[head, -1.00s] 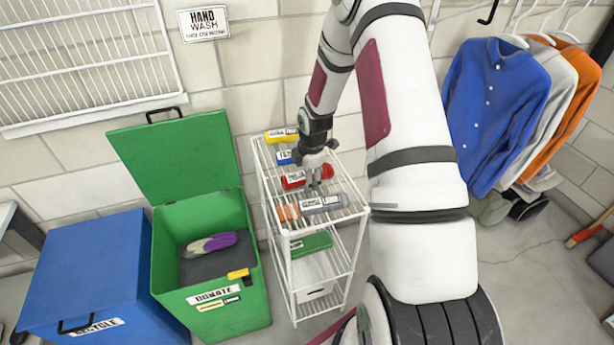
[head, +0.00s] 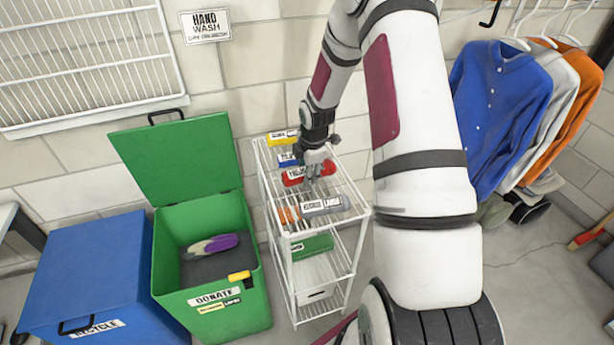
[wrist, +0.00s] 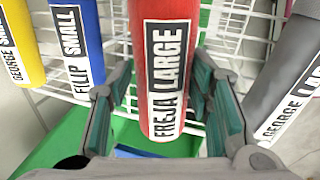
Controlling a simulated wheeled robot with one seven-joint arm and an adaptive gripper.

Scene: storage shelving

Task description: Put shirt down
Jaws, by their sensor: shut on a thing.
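A rolled red shirt (head: 293,179) labelled FREJA LARGE is at the top level of the white wire rack (head: 263,170). My gripper (head: 316,172) is shut on it from above, with one finger on each side. In the wrist view my gripper (wrist: 164,88) straddles the red roll (wrist: 160,22), whose label faces the camera. The roll lies between a blue roll and a grey one. The fingers partly hide it in the head view. I cannot tell whether it touches the wires.
The top shelf also holds a yellow roll (head: 284,137), a blue roll (head: 287,160), an orange roll (head: 288,215) and a grey roll (head: 324,206). A green roll (head: 313,245) lies below. Left stand the open green donate bin (head: 212,318) and blue recycle bin (head: 85,260). Shirts hang right.

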